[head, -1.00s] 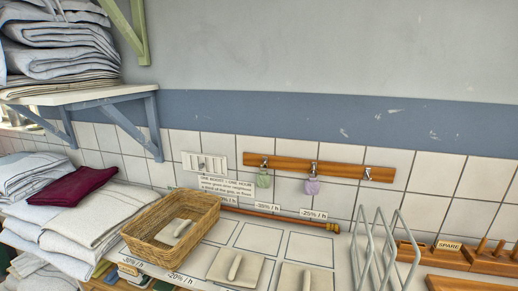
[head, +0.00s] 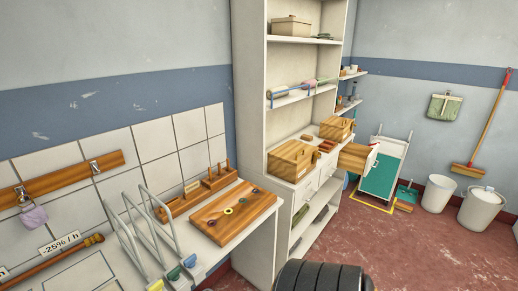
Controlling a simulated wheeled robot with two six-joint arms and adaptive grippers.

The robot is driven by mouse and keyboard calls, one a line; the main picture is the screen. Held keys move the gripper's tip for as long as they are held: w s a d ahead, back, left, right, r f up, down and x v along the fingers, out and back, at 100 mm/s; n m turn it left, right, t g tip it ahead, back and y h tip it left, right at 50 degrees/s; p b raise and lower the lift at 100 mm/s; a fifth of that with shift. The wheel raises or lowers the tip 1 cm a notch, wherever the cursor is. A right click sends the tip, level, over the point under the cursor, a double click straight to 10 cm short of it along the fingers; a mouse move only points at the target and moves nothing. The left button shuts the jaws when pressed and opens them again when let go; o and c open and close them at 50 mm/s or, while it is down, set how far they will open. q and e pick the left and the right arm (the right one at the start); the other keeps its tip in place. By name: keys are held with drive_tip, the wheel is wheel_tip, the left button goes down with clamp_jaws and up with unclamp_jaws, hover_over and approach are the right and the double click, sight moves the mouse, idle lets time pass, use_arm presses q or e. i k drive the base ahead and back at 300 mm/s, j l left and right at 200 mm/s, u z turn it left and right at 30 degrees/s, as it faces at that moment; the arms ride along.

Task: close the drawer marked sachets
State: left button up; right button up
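A drawer with a wooden front (head: 354,157) stands pulled out from the right part of the white shelf unit (head: 250,150) in the head view. Its marking is too small to read, so I cannot tell whether it is the sachets drawer. White drawer fronts (head: 308,190) to its left look shut, and their markings are also unreadable. Neither of my grippers shows.
Wooden boxes (head: 292,160) stand on the unit's counter. A green-topped cart (head: 383,172) is beyond the open drawer, with white bins (head: 437,193) to its right. A wooden board (head: 233,212) lies on the near worktop.

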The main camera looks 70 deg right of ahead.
sight(352, 154)
drive_tip(key=z, duration=3.15)
drive_tip(key=u, duration=0.35)
drive_tip(key=i+l+u, duration=0.45)
drive_tip(key=i+l, duration=0.15)
drive_tip(key=i+l+u, duration=0.4)
drive_tip(key=i+l, duration=0.3)
drive_tip(key=l, duration=0.1)
